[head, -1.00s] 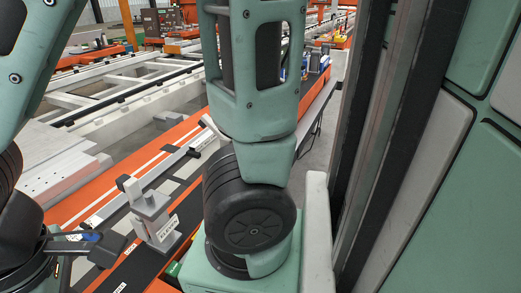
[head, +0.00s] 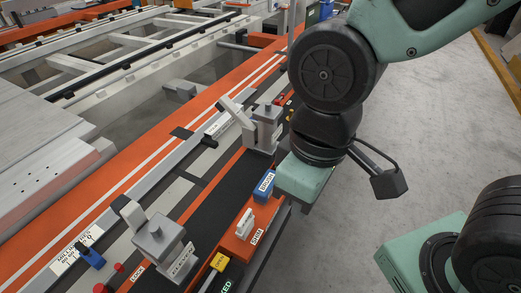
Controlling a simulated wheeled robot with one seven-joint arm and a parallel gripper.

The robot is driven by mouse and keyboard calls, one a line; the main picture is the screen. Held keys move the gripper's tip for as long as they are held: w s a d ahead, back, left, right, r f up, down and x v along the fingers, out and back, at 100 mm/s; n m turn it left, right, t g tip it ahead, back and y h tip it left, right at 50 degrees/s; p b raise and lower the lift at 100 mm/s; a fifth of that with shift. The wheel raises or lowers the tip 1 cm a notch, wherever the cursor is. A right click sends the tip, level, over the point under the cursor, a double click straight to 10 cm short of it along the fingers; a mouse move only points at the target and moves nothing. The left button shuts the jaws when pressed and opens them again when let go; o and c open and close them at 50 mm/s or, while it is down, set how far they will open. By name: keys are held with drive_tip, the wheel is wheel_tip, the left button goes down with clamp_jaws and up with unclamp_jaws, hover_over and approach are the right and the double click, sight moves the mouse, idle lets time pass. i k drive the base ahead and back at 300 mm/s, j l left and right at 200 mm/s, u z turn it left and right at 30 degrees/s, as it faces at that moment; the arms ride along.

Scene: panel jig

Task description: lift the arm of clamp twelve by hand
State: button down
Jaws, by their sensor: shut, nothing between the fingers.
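Two grey toggle clamps stand along the orange jig rail in the head view. The near clamp (head: 158,240) is at lower left; its arm (head: 134,213) slants up to the left with a dark tip. The far clamp (head: 267,128) is higher in the picture, and its arm (head: 236,112) also slants up to the left. My gripper (head: 302,180) is just below and right of the far clamp in the picture. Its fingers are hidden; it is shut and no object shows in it.
A blue brush box (head: 264,186) and a white part beside the shim label (head: 256,237) sit on the orange ledge. A yellow box (head: 219,262) is below them. A blue-knobbed part (head: 91,257) is at lower left. Grey floor (head: 340,250) is open to the right.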

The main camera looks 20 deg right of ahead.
sight(224, 103)
drive_tip(key=z, duration=0.15)
drive_tip(key=i+l, duration=0.1)
drive_tip(key=i, duration=0.35)
drive_tip(key=i+l+u, duration=0.1)
drive_tip(key=i, duration=0.35)
